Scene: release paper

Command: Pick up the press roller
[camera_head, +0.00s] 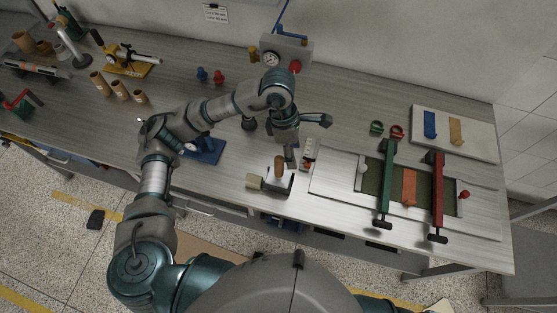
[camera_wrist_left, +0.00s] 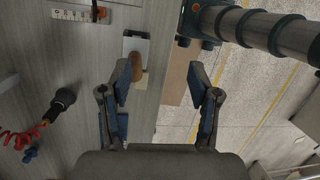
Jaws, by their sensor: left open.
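What looks like the press roller, a dark grey stand with a brown wooden cylinder (camera_head: 279,167), sits near the front edge of the workbench. My left gripper (camera_head: 291,157) is above the bench, close to the roller. In the left wrist view my left gripper (camera_wrist_left: 160,74) is open with nothing between its fingers. The roller lies ahead and to the left of the fingertip gap. The right gripper is not in view.
A white strip (camera_head: 310,150) lies right of the roller. Farther right, a board carries a green clamp bar (camera_head: 387,182) and a red one (camera_head: 437,190). A blue tray (camera_head: 206,151) lies to the left. The bench's front edge is close to the roller.

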